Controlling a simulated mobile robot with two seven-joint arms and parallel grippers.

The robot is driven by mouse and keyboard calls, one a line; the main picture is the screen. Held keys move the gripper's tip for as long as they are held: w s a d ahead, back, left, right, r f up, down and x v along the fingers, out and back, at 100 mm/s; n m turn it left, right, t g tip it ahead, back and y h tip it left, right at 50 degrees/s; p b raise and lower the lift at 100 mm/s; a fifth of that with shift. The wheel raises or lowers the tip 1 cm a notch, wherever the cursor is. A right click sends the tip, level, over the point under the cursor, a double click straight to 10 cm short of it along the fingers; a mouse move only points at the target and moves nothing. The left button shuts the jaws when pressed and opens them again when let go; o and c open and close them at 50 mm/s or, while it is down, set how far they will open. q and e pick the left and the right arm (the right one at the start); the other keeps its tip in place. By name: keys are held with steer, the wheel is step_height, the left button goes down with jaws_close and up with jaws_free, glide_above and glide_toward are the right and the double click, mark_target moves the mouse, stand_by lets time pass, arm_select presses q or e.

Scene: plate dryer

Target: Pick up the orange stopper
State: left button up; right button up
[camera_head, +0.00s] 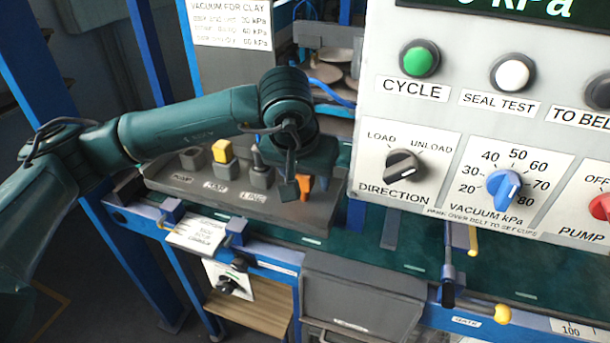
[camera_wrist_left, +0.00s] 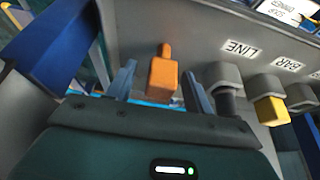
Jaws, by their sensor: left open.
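The orange stopper (camera_head: 305,184) is at the right end of the grey rack (camera_head: 225,197), partly hidden behind my left gripper (camera_head: 296,188) in the head view. In the left wrist view the orange stopper (camera_wrist_left: 163,76) shows as a block with a narrower knob, between the two fingers of my left gripper (camera_wrist_left: 159,72). The left gripper is open, with a visible gap on each side of the stopper. I cannot tell how deep the fingers reach around it. My right gripper is not in view.
A yellow-topped stopper (camera_head: 222,152), a grey stopper (camera_head: 193,159) and a dark one (camera_head: 262,172) stand in the same rack. The large control panel (camera_head: 450,130) with buttons and knobs rises close on the right. A green belt (camera_head: 400,255) runs below it.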

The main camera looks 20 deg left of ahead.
arm_select(q)
steer(key=shift+w+f, duration=0.1)
steer(key=shift+f, duration=0.25)
steer(key=shift+c, duration=0.3)
steer(key=c, duration=1)
